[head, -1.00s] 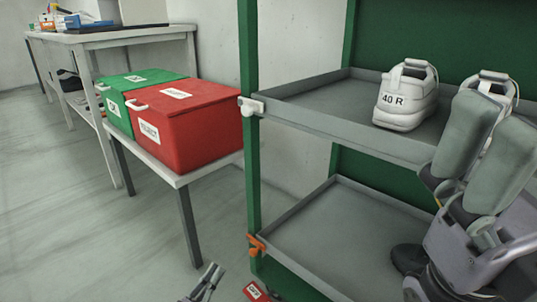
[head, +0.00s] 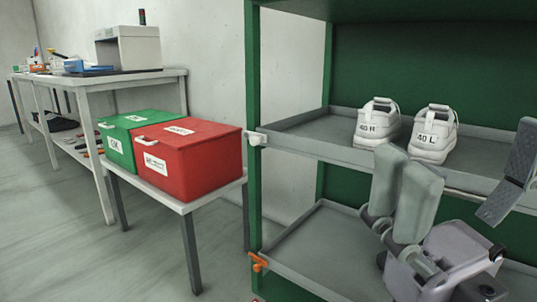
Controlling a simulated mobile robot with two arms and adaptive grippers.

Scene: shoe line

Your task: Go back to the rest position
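A white shoe marked 40 R (head: 376,124) and a white shoe marked 40 L (head: 433,135) stand upright side by side on the upper shelf (head: 302,128) of the green rack. My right gripper (head: 407,160) is at the lower right, with its two grey pads pointing up in front of the rack. My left gripper is not in view.
A green box (head: 108,150) and a red box (head: 215,155) stand on a small table (head: 180,207) left of the rack. A longer bench (head: 135,78) with a boxy machine (head: 130,48) stands behind. The lower shelf (head: 315,245) looks empty where visible. The floor at left is clear.

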